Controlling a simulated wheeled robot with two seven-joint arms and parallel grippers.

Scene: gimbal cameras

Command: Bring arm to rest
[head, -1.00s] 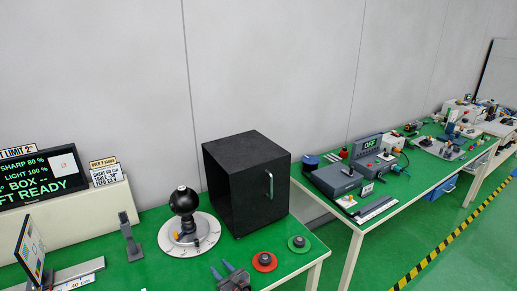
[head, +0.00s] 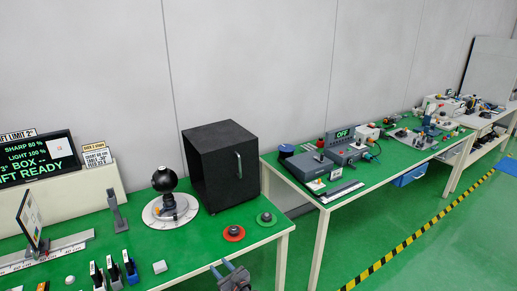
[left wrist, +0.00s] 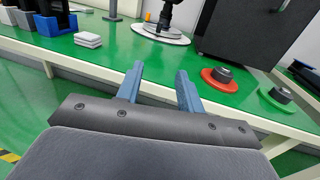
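My left gripper (head: 225,270) is at the bottom of the head view, in front of the near green table's front edge. In the left wrist view its two blue fingers (left wrist: 157,85) stand apart with nothing between them, so it is open and empty. It touches nothing that I can see. My right gripper is in neither view.
The near green table (head: 130,245) bears a black box (head: 222,170), a black ball device on a round dial (head: 166,195), a red disc (head: 234,233), a green disc (head: 266,219) and a white block (head: 159,267). A second table (head: 395,157) stands right. Green floor (head: 350,235) is clear.

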